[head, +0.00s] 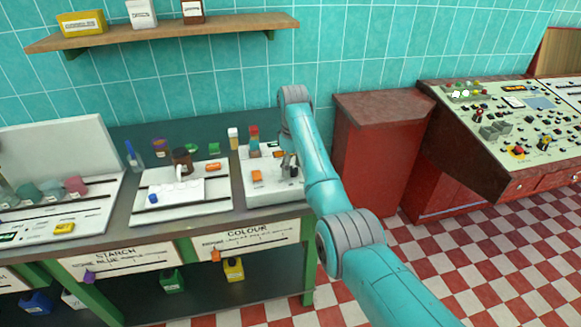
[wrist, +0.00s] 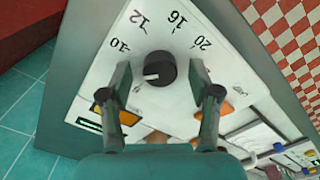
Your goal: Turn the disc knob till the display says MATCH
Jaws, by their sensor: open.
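The disc knob (wrist: 160,68) is black and round, on a white panel (wrist: 105,85) with the numbers 10, 12, 16 and 20 printed around it. Its white mark lies at the left of its face, in the wrist view. My gripper (wrist: 160,70) is open, one finger on each side of the knob with a gap visible. In the head view my gripper (head: 290,167) is over the right part of the white unit (head: 270,192), above the COLOUR label, and hides most of the knob. A dark strip, perhaps the display (wrist: 88,125), shows no readable text.
Orange pieces (wrist: 226,109) sit on the panel near the fingers. A block of coloured bands (head: 254,138) stands at the unit's back. A tray with a brown bottle (head: 182,160) is to the left. A red cabinet (head: 375,155) and console (head: 510,130) stand right.

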